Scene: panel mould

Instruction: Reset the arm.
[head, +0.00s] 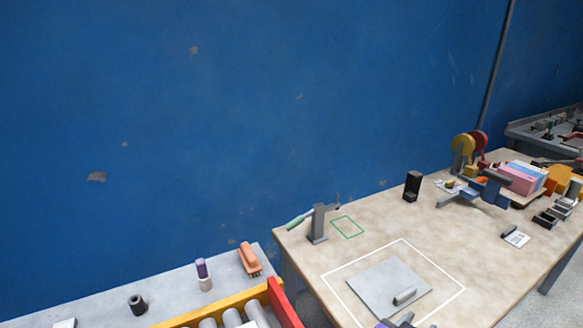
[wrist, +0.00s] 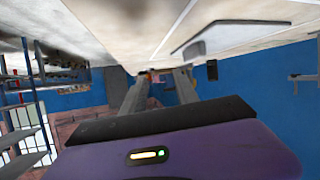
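In the wrist view my gripper (wrist: 163,75) shows two grey fingers standing apart, with nothing between them. Its purple body fills the bottom of that view, and the surroundings look turned over. In the head view only a small purple and grey part of my gripper (head: 398,322) shows at the bottom edge. It is in front of the grey panel (head: 372,284), which lies inside a white outline on the table. The panel has a grey handle (head: 404,296). I cannot tell the gripper's height above the table from these views.
The beige table (head: 300,262) bears a grey clamp-like stand (head: 318,224) with a green handle, a green outline (head: 347,227), a black block (head: 412,186) and a tape dispenser (head: 463,150). A grey bench (head: 105,292) and a yellow-and-red-edged crate (head: 286,302) are at lower left. A blue wall (head: 200,120) stands behind.

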